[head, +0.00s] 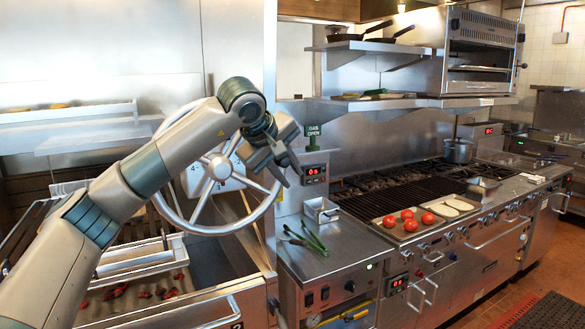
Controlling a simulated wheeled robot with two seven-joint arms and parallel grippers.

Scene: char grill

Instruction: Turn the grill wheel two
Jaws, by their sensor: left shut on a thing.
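The grill wheel (220,167) is a metal handwheel with a round rim, several spokes and a pale hub, left of centre. My left arm comes in from the left and crosses in front of the wheel's upper part. My left gripper (281,163) is at the right side of the rim, shut on it. The gripper hides that part of the rim, so the exact contact is hard to see. My right gripper is not in view.
A green "GAS OPEN" sign (313,135) and a red display (315,173) are right of the wheel.

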